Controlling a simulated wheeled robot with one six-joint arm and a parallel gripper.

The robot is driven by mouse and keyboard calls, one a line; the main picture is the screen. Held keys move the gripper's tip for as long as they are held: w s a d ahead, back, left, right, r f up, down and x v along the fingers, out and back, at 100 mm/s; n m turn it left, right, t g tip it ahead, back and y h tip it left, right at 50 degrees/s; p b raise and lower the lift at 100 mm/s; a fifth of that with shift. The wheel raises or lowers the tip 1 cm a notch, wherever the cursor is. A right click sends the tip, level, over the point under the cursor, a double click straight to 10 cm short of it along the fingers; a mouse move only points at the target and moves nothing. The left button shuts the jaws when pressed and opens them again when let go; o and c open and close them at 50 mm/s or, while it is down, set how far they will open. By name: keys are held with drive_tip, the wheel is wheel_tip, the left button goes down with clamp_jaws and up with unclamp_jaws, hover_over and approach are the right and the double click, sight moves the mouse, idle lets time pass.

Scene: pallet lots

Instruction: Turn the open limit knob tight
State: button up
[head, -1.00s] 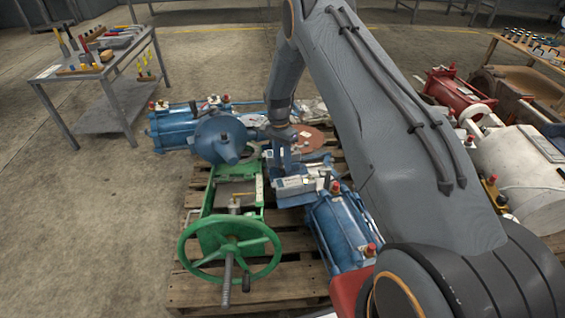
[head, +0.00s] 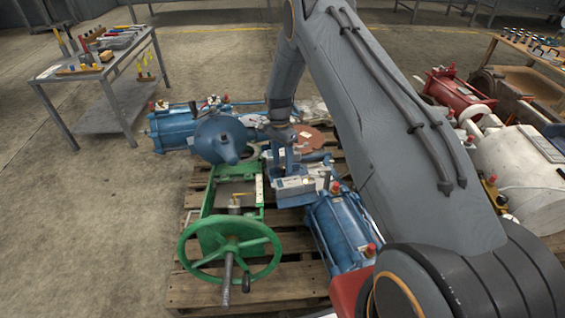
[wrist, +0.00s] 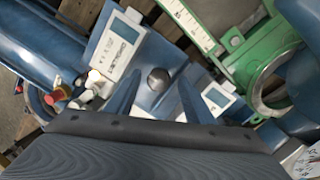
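In the wrist view a small round grey knob (wrist: 158,78) stands on a blue housing (wrist: 150,58) between two white labels. One label (wrist: 115,45) is at upper left, the other (wrist: 217,97) at right; their print is too small to read surely. My gripper (wrist: 159,84) is open, one dark finger on each side of the knob, with gaps between. I cannot tell how deep the fingertips reach around it. In the head view my gripper (head: 287,158) points down over the blue housing (head: 300,186) on the pallet; the knob is hidden there.
A green frame with a handwheel (head: 230,250) stands left of the housing. A blue cylinder (head: 343,230) lies to its right, and a blue cone-ended unit (head: 220,138) is at upper left. A tool table (head: 95,68) stands at far left. Open floor lies left of the pallet (head: 190,288).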

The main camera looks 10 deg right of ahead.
wheel_tip(320, 180, up, 8)
drive_tip(key=w+p, duration=0.1)
drive_tip(key=shift+w+f, duration=0.2)
drive_tip(key=shift+w, duration=0.05)
idle(0.5)
